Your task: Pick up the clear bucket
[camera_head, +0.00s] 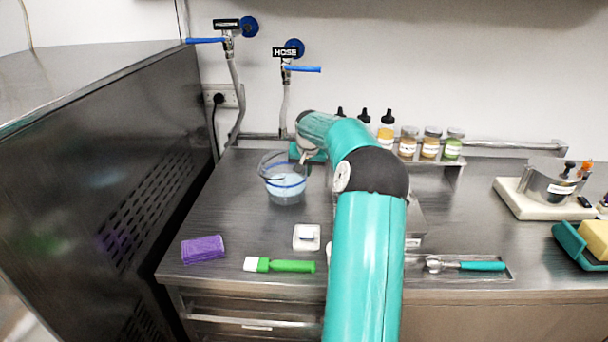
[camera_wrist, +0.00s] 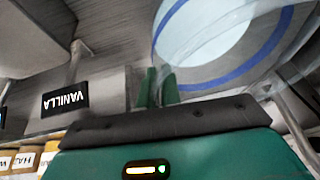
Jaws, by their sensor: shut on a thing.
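The clear bucket (camera_head: 285,192) is at the back left of the steel counter, with a blue band and pale blue-white contents. My gripper (camera_head: 304,157) is at its upper right rim, shut on it. In the wrist view, the green fingertips (camera_wrist: 159,88) meet the edge of the clear bucket (camera_wrist: 188,70), which fills the upper right with its blue band. Part of the rim is hidden by the fingers. I cannot tell whether the bucket's base touches the counter.
A purple sponge (camera_head: 203,249), a green-handled brush (camera_head: 281,265) and a small white block (camera_head: 306,237) lie in front. Bottles and jars (camera_head: 408,142) stand on a rack behind my arm. Dark vented machine (camera_head: 120,200) borders the left. A scoop (camera_head: 465,265) lies right.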

